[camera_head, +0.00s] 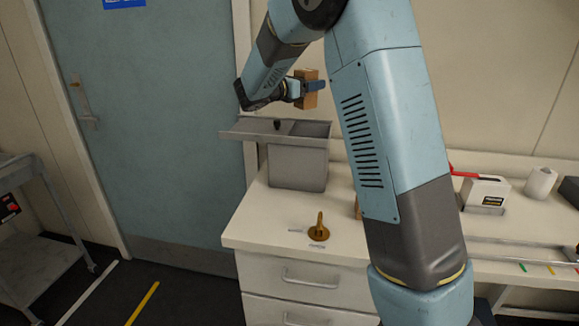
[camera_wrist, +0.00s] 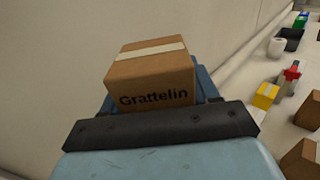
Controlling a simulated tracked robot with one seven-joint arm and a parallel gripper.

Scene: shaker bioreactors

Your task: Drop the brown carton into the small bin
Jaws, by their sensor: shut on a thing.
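The brown carton (camera_head: 307,88) is held up in the air by my gripper (camera_head: 309,86). In the wrist view the carton (camera_wrist: 150,78) shows a pale tape strip and the word "Grattelin". My gripper is shut on it. The small bin (camera_head: 297,165) is a grey box on the left end of the white counter. Its flat lid (camera_head: 252,130) is slid to the left and has a dark knob, leaving the right part of the top open. The carton is above the bin, near its right part, and apart from it.
A brown-yellow peg on a round base (camera_head: 318,232) stands on the counter (camera_head: 265,205) in front of the bin. A white box (camera_head: 486,194) and a paper roll (camera_head: 540,183) are farther right. A grey cart (camera_head: 35,230) stands at the left, by the blue door (camera_head: 160,130).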

